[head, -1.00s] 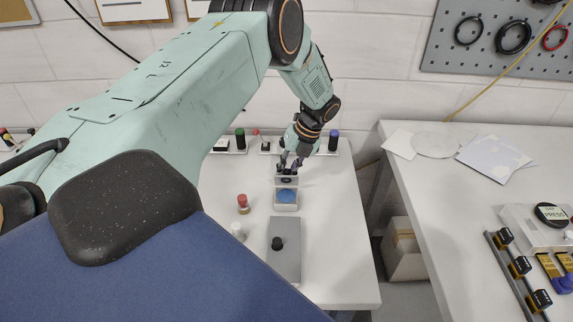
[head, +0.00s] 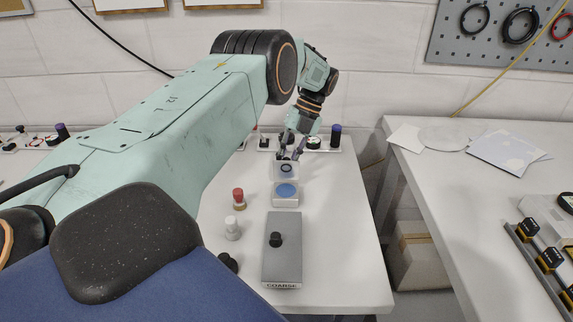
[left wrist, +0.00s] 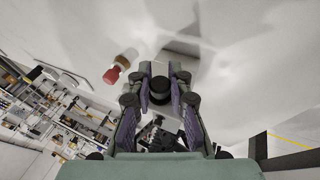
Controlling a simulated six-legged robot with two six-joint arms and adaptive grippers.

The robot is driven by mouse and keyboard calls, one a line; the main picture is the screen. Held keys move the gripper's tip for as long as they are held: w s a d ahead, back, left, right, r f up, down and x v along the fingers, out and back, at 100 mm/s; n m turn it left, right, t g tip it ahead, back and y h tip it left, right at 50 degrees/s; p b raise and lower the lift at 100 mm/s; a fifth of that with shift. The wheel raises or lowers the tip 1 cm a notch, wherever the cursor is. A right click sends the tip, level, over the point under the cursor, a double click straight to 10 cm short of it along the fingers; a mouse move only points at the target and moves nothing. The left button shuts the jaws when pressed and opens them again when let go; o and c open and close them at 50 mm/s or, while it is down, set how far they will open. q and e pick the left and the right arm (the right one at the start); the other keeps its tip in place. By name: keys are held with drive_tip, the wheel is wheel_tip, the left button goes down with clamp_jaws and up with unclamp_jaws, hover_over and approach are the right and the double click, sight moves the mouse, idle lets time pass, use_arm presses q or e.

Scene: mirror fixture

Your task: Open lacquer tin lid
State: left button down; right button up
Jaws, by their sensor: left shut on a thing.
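A small pale tin (head: 286,202) with a round blue inside stands on the white table in the head view. Its pale lid (head: 280,175), with a dark blue ring on the face toward me, is raised at the tin's far side. Whether it still touches the tin there is hard to tell. My left gripper (head: 288,157) is at the lid's upper edge, shut on it. In the left wrist view the fingers (left wrist: 160,72) close around a black round part (left wrist: 160,90), likely the lid's knob. The exact contact is partly hidden. My right gripper is in no view.
A second table (head: 430,185) is at right.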

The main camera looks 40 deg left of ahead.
sight(287, 159)
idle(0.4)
use_arm(q)
drive_tip(key=c, duration=1.2)
unclamp_jaws()
wheel_tip(287, 159, up, 10)
drive_tip(key=shift+r, duration=0.1)
